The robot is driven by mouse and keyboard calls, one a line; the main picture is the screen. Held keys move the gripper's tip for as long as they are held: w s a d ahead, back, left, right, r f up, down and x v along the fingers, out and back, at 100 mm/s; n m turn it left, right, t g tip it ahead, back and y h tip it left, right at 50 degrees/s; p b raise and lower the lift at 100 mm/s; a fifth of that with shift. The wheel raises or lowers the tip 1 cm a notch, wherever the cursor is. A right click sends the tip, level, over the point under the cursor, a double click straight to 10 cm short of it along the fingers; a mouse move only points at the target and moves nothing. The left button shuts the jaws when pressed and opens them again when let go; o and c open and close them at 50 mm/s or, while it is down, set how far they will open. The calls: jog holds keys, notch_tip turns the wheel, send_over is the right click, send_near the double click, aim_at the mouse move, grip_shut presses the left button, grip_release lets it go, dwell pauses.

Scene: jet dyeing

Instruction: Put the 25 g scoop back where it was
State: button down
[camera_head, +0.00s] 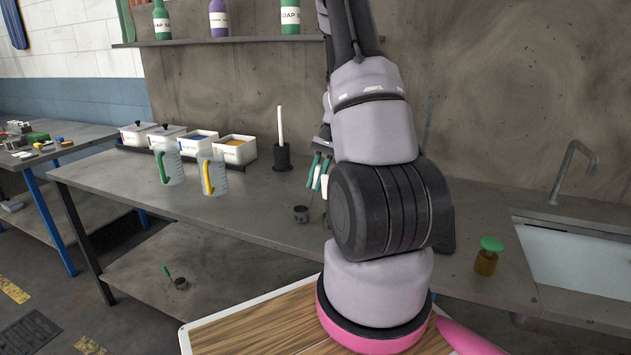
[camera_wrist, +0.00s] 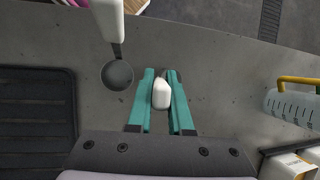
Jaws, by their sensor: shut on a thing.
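My gripper (camera_wrist: 160,92) has teal fingers closed on a small white piece (camera_wrist: 160,95), seen end-on. It looks like a scoop's handle; its lower part is hidden, and no size marking is readable. In the head view my gripper (camera_head: 318,172) is over the bench, partly behind my arm. A dark round scoop bowl (camera_wrist: 117,75) with a white handle (camera_wrist: 110,20) shows left of the fingers in the wrist view. In the head view a small dark cup (camera_head: 301,214) is by the gripper; I cannot tell whether it is that same bowl.
A black holder (camera_head: 282,158) with an upright white stick stands behind. Two jugs (camera_head: 170,165) (camera_head: 212,174) and several white bins (camera_head: 236,150) are to the left. A dark ribbed mat (camera_wrist: 35,115) lies left in the wrist view. A green-topped jar (camera_head: 486,258) stands near the sink.

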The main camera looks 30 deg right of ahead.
jog(key=c, duration=0.8)
grip_release()
jog(key=shift+f, duration=0.1)
jog(key=shift+c, duration=0.2)
jog(key=v, duration=1.2)
jog(key=s+a+r+n+t+h, duration=0.25)
jog(key=s+a+r, duration=0.25)
jog(key=a+r, duration=0.75)
jog(key=s+a+r+n+t, duration=0.3)
jog(key=s+a+r+t, duration=0.2)
jog(key=s+a, duration=0.3)
jog(key=shift+s+a+r+t, duration=0.35)
jog(key=shift+s+r, duration=0.4)
jog(key=shift+s, duration=0.95)
